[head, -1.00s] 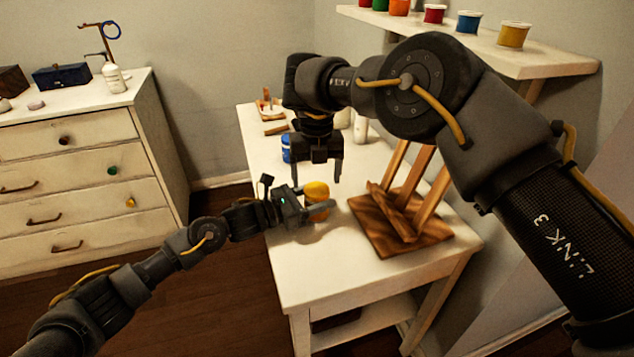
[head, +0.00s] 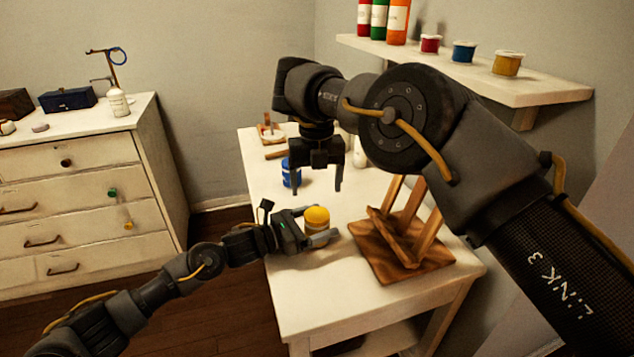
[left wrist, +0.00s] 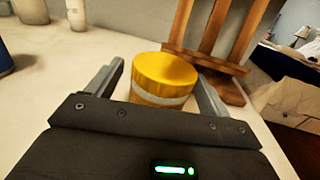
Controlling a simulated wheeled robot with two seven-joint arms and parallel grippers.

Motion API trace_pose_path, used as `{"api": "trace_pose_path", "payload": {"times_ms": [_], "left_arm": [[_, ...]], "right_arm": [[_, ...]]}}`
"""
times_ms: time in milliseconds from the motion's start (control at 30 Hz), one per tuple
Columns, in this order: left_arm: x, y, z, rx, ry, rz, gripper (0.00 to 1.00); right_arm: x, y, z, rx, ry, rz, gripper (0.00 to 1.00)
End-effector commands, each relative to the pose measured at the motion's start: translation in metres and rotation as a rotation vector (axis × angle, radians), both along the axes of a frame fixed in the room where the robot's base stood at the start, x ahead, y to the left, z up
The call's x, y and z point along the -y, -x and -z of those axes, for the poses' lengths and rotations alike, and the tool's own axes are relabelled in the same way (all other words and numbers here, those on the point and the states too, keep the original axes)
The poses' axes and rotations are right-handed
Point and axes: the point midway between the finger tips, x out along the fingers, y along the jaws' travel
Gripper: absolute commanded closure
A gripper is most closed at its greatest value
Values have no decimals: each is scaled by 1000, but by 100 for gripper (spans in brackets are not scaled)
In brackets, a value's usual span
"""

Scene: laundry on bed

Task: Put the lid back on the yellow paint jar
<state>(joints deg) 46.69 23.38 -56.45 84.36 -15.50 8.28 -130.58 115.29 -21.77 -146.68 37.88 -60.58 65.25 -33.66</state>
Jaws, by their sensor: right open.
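The yellow paint jar (head: 317,221) stands upright near the front of the white table, and its yellow lid (left wrist: 166,72) sits level on top. A pale band (left wrist: 160,100) shows below the lid in the left wrist view. My left gripper (head: 312,236) lies low at the table, with one finger on each side of the jar. In the left wrist view the left gripper (left wrist: 158,85) has a gap beside the jar, clearest at the left finger. My right gripper (head: 322,187) is open and empty, pointing down above and behind the jar.
A wooden easel (head: 405,245) stands close to the right of the jar. A blue jar (head: 291,172) is behind it to the left. White bottles (head: 359,152) stand farther back. A shelf (head: 470,75) with paints hangs at the upper right. The table (head: 330,285) is clear in front.

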Motion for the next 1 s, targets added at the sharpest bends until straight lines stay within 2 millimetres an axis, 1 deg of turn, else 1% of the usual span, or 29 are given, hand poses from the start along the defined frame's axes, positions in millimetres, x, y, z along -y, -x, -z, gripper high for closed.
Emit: {"api": "trace_pose_path", "payload": {"times_ms": [167,267,367,700,900,1000], "left_arm": [[0,0,0,0,0,0,20],[-6,2,1,0,-1,-1,20],[-18,8,1,0,-1,-2,20],[-74,37,2,-1,-2,-1,20],[-93,47,1,0,-1,-1,20],[-96,49,1,0,0,0,20]], "right_arm": [[0,0,0,0,0,0,22],[0,0,1,0,0,0,22],[0,0,2,0,0,0,22],[0,0,7,0,0,0,22],[0,0,9,0,0,0,22],[0,0,9,0,0,0,22]]}}
